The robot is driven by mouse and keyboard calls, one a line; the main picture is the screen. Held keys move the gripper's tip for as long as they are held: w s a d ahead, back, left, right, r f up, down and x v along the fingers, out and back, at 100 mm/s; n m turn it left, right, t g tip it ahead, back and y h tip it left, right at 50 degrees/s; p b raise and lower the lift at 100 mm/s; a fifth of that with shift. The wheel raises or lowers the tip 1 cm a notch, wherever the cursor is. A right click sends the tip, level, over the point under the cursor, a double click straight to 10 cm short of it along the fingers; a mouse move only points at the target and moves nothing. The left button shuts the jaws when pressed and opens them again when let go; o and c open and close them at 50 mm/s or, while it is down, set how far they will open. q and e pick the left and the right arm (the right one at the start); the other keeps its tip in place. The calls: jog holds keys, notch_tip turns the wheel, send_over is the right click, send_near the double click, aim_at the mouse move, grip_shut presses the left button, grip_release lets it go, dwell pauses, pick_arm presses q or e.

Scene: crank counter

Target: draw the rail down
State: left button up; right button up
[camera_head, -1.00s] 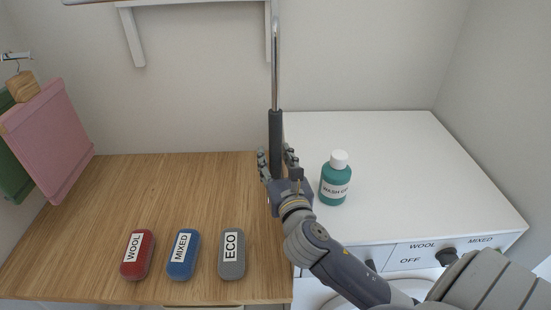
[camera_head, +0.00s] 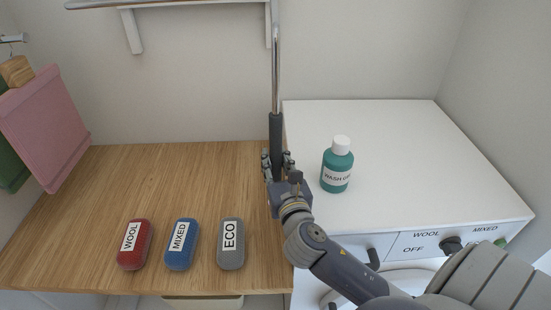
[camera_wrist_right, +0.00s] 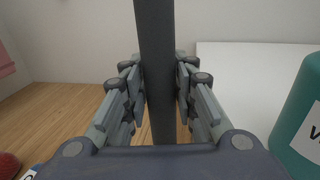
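A long dark grey grip (camera_head: 276,140) hangs upright on a thin metal rod (camera_head: 276,70) at the back of the counter. The rod runs up to the right end of a rail (camera_head: 170,4) at the top edge of the head view. My right gripper (camera_head: 278,165) has its fingers on both sides of the grip's lower part. In the right wrist view the grip (camera_wrist_right: 156,60) stands between the finger pads (camera_wrist_right: 160,90), which look closed against it. The rail is cut off by the frame. My left gripper is not in view.
A green wash bottle (camera_head: 337,165) stands on the white top (camera_head: 400,150), close right of my right gripper. Red (camera_head: 134,245), blue (camera_head: 182,244) and grey (camera_head: 231,243) cases lie on the wooden counter (camera_head: 110,190). A pink cloth (camera_head: 50,130) hangs at the left.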

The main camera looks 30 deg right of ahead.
jog(key=shift+o, duration=1.3)
jog(key=shift+s+r, duration=0.1)
jog(key=v, duration=1.2)
jog(key=shift+a, duration=0.1)
